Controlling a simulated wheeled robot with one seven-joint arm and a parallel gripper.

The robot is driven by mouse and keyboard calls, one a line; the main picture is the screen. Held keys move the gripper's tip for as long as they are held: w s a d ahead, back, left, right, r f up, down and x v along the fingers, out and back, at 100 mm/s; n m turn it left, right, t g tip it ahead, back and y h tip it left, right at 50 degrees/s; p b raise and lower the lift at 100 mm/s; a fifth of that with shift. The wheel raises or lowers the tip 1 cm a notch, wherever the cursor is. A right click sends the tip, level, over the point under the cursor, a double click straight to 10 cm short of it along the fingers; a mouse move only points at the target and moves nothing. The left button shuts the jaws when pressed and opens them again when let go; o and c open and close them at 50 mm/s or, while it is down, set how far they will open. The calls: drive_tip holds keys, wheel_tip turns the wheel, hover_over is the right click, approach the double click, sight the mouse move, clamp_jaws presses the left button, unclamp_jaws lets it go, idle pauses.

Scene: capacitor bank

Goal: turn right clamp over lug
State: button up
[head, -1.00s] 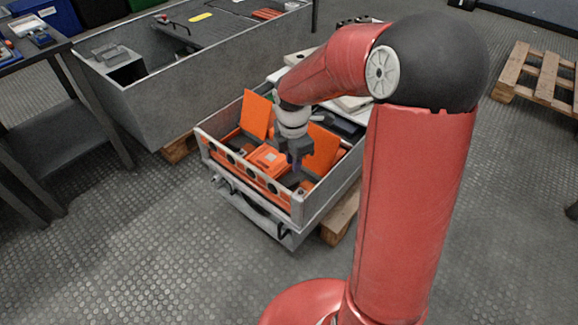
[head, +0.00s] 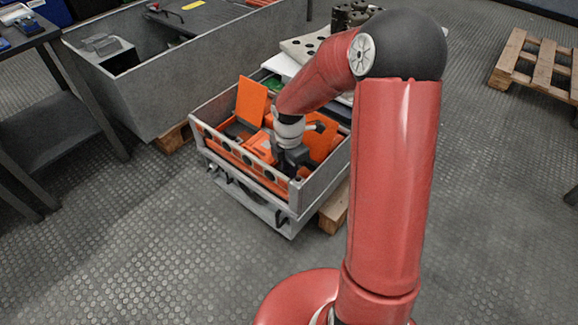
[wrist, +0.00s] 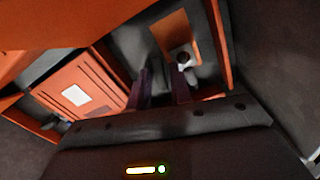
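My gripper (head: 291,170) reaches down into the right front part of the open grey crate (head: 297,203). In the wrist view its two dark purple fingers (wrist: 162,86) stand apart with an empty-looking gap between them. A small round metal piece (wrist: 183,58) lies just beyond the right fingertip, by an orange plate (wrist: 174,34). I cannot tell whether this is the right clamp or the lug, or whether the finger touches it. In the head view my gripper and arm hide that spot.
An orange block with a pale label (wrist: 76,95) is left of the fingers. A raised orange flap (head: 251,101) stands inside the crate. Crate walls close in around the gripper. A big grey bin (head: 160,95) is behind left; open floor lies in front (head: 150,250).

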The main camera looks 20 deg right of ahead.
drive_tip(key=shift+c, duration=0.3)
clamp_jaws()
drive_tip(key=shift+m, duration=0.4)
drive_tip(key=m+p, duration=0.1)
drive_tip(key=m, duration=0.4)
drive_tip(key=shift+r+m, duration=0.1)
drive_tip(key=shift+m, duration=0.2)
drive_tip(key=m, duration=0.4)
drive_tip(key=shift+p, duration=0.3)
drive_tip(key=shift+m, duration=2.4)
drive_tip(key=shift+o, duration=0.3)
unclamp_jaws()
